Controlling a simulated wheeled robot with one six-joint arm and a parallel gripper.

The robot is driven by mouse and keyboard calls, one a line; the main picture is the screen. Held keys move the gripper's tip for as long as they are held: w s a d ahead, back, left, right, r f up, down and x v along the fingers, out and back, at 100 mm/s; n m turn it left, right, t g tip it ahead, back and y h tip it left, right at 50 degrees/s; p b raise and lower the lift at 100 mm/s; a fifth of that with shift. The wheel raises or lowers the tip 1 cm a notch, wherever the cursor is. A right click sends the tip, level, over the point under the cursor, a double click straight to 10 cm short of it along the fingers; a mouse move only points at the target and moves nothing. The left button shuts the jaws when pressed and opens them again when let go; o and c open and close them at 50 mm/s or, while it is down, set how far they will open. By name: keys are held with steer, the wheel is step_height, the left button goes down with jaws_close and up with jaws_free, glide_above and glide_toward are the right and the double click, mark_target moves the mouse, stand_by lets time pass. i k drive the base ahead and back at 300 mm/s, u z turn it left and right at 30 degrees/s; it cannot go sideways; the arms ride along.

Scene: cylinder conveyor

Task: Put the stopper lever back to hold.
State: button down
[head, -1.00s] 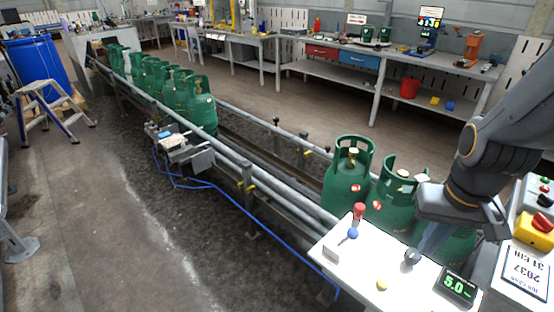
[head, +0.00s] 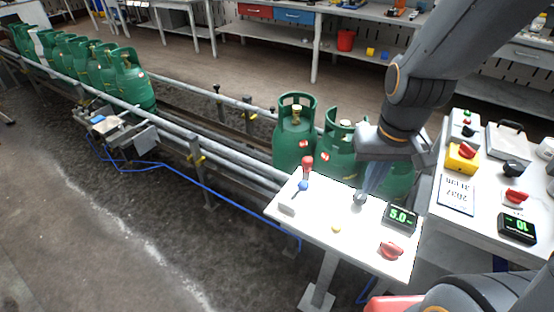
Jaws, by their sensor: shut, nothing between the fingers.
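A white control panel (head: 320,222) stands in front of the conveyor in the head view. It carries a red-topped upright handle (head: 307,164), a blue ball (head: 303,185), a dark grey ball knob (head: 360,199), a yellow ball (head: 336,229) and a red rotary knob (head: 391,250). I cannot tell for sure which of these is the stopper lever. My gripper (head: 369,187) points down over the panel's back edge, shut and empty, with its tips close to the grey knob. Whether it touches the knob is unclear.
Green gas cylinders (head: 292,140) stand on the conveyor behind the panel, partly hidden by my arm. More cylinders (head: 130,85) queue at the far left. A second panel (head: 490,210) with a yellow-based red button (head: 463,157) is at right.

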mark_target(303, 185)
steer(key=u, duration=0.8)
steer(key=k, duration=1.05)
steer(key=z, duration=1.05)
steer(key=i, duration=0.5)
